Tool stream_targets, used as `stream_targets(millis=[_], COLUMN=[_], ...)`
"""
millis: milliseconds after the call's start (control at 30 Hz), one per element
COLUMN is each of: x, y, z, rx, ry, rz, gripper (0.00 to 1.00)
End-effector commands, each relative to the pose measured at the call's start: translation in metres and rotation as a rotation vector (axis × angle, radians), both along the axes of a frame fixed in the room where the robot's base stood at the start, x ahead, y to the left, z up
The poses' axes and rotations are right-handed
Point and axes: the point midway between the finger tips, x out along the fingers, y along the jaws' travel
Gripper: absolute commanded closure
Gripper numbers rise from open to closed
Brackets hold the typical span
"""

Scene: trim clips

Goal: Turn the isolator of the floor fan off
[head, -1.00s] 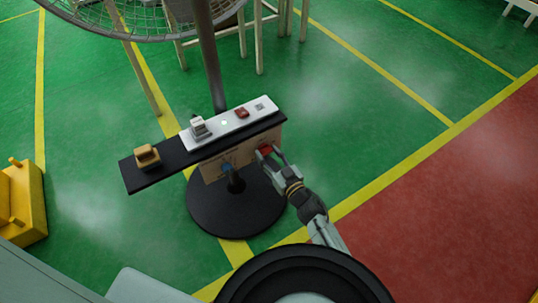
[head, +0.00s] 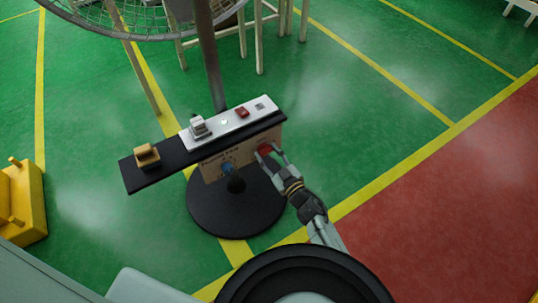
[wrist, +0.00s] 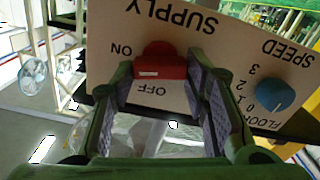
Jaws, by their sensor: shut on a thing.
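The isolator is a red knob (wrist: 160,64) on a pale panel (wrist: 215,50) marked SUPPLY, with ON and OFF labels, upside down in the wrist view. My gripper (wrist: 160,75) has a finger on either side of the knob and is shut on it. A white mark shows on the knob's lower edge, on the side towards OFF; its exact setting is hard to tell. In the head view the red knob (head: 264,149) is at the panel's right end, with my gripper (head: 271,153) at it. The floor fan's wire guard (head: 130,30) is at the top.
A blue speed knob (wrist: 274,94) sits on the same panel. Above the panel, a dark shelf (head: 134,180) carries a yellow block (head: 146,154) and a white strip with switches (head: 224,125). A round black base (head: 235,215) stands below. Green floor right of the stand is clear.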

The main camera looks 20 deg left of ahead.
Motion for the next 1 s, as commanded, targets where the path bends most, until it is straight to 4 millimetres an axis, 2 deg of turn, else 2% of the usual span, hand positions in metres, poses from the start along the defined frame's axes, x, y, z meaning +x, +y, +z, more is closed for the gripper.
stream_targets(millis=[1000], x=[-0.0024], y=[0.0019], z=[-0.0024], rx=[-0.59], ry=[-0.759], rz=[0.0], gripper=[0.86])
